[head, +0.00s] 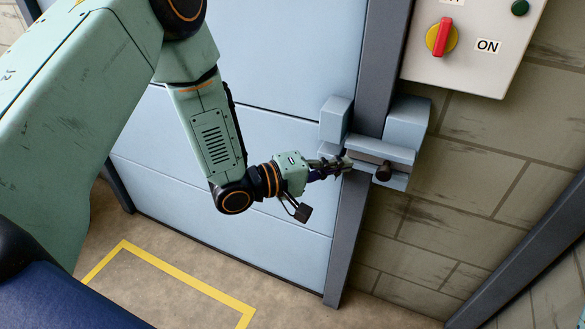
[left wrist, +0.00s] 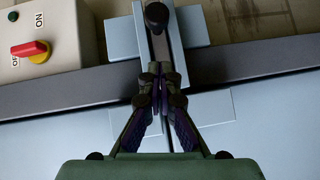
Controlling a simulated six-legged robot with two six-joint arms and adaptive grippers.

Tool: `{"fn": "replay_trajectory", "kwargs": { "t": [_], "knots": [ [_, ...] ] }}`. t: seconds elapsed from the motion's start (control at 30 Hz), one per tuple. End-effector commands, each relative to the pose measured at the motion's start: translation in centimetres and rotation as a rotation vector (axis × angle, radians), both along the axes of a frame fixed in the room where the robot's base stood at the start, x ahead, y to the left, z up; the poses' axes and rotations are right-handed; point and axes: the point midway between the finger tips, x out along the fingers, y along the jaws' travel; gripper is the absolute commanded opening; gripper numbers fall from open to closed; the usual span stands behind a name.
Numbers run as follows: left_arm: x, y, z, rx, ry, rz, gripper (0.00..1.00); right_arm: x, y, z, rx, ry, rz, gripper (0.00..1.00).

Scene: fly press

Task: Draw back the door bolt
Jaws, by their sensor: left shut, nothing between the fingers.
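The light blue door (head: 270,150) has a bolt at its right edge. One bolt block (head: 336,118) is on the door and another, the keeper (head: 408,122), is on the wall side of the frame. The bolt's dark knob (head: 383,172) sticks out on the wall side; it also shows at the top of the left wrist view (left wrist: 157,14). A grey bar (left wrist: 160,45) runs from the knob toward my fingers. My left gripper (head: 345,162) is shut and empty at the frame edge, short of the knob; its closed fingertips show in the left wrist view (left wrist: 160,78). They hide part of the bar. Contact cannot be told.
A control box (head: 470,70) with a red and yellow switch (head: 443,37) marked ON hangs above right of the bolt. A dark grey door post (head: 350,235) stands beside the door. A tiled wall (head: 460,190) is at right. Yellow lines (head: 180,280) mark the floor.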

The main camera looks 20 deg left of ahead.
Motion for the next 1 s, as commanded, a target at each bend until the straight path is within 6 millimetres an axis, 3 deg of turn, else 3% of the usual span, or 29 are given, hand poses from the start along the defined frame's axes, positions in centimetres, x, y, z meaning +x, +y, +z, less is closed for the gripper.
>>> {"fn": "replay_trajectory", "kwargs": {
  "t": [0.5, 1.0],
  "knots": [
    [-4.9, 4.4, 1.0, -0.005, 0.001, 0.005, 0.00, 0.0, 0.0, 1.8, 0.000, 0.000, 0.000, 0.40],
    [-6.6, 6.2, 1.1, -0.001, 0.000, 0.001, 0.00, 0.0, 0.0, 2.5, 0.000, 0.000, 0.000, 0.40]
  ]
}}
